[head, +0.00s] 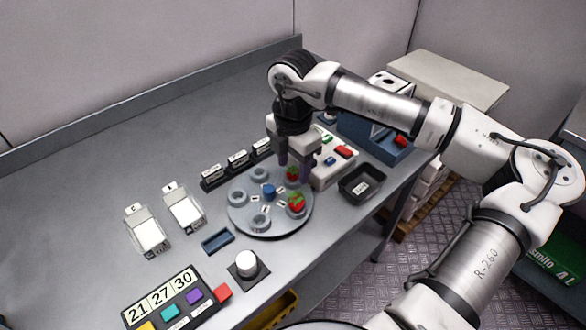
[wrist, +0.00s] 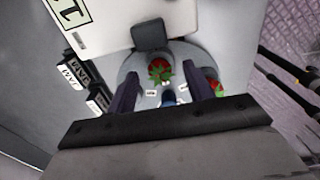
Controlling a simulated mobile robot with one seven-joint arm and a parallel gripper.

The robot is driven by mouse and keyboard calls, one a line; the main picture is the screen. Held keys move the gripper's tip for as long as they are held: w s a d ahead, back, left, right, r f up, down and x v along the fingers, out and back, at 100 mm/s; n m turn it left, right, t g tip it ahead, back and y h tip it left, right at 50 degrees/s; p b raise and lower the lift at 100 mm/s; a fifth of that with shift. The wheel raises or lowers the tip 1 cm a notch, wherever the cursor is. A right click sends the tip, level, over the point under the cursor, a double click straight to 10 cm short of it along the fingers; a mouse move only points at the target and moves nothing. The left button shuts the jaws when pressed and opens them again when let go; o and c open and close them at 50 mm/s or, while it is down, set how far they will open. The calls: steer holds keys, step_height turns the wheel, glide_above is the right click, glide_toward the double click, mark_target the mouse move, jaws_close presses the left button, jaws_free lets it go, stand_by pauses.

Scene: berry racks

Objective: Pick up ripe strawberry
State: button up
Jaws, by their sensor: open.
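A red strawberry with green leaves (head: 292,174) sits in a cup at the back of the round grey tray (head: 240,221). It also shows in the wrist view (wrist: 161,70), between and beyond the fingers. A second red strawberry (head: 296,202) sits in the cup at the tray's right front; the wrist view shows part of it (wrist: 214,88) beside the right finger. My gripper (head: 294,160) is open and empty, pointing down just above the back strawberry. In the wrist view my gripper (wrist: 160,92) has its two dark fingers apart on either side of that strawberry.
A white box with coloured buttons (head: 330,168) stands close behind the tray. A black bin (head: 361,184) is at its right. Small labelled black blocks (head: 238,160) stand at the back left. Two clear containers (head: 147,230) and a number panel (head: 163,302) are left. The left tabletop is clear.

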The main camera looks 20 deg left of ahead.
steer(key=shift+f, duration=0.3)
steer(key=c, duration=0.6)
steer(key=shift+r, duration=0.15)
steer(key=shift+c, duration=0.2)
